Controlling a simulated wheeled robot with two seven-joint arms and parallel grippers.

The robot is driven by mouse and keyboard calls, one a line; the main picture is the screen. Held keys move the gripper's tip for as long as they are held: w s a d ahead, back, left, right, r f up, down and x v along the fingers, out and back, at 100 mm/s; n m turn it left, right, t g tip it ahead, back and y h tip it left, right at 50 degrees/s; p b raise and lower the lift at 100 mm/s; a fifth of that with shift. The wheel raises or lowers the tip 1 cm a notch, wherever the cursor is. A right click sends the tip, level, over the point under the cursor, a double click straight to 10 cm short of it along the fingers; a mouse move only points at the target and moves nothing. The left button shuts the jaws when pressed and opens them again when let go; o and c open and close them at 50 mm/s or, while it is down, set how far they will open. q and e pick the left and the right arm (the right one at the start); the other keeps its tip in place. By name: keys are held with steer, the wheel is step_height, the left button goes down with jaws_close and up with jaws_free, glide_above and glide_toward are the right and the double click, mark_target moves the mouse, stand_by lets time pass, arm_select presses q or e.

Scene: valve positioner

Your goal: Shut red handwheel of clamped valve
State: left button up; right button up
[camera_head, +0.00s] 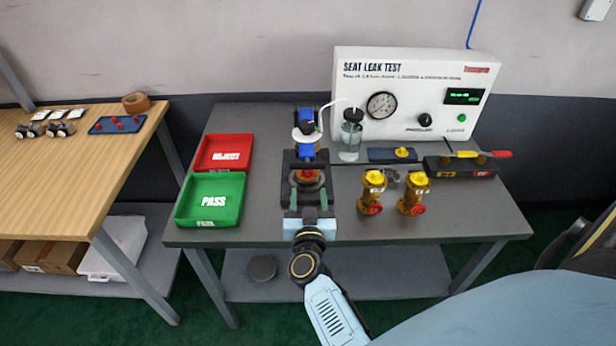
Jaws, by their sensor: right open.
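The clamped valve sits in a dark fixture (291,165) with blue parts, left of the middle of the grey bench. Its red handwheel (307,175) shows small at the front of the fixture, facing my gripper. My right gripper (309,198) comes in from the bench's front edge. Its two teal fingers are open and apart, in front of and just below the handwheel. Nothing shows between them. I cannot tell whether the fingertips touch the fixture or the wheel. My left gripper is out of view.
A red reject tray (202,154) and a green pass tray (183,207) lie left of the fixture. Two brass valves (373,189) (413,191) stand to its right. A glass bottle (349,142) with a tube and the leak test panel (400,65) stand behind.

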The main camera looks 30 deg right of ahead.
mark_target(308, 174)
steer(key=b+x, duration=0.2)
steer(key=x, duration=0.6)
steer(key=shift+w+b, duration=0.3)
steer(key=shift+b, duration=0.1)
steer(key=c, duration=1)
steer(key=shift+o, duration=0.2)
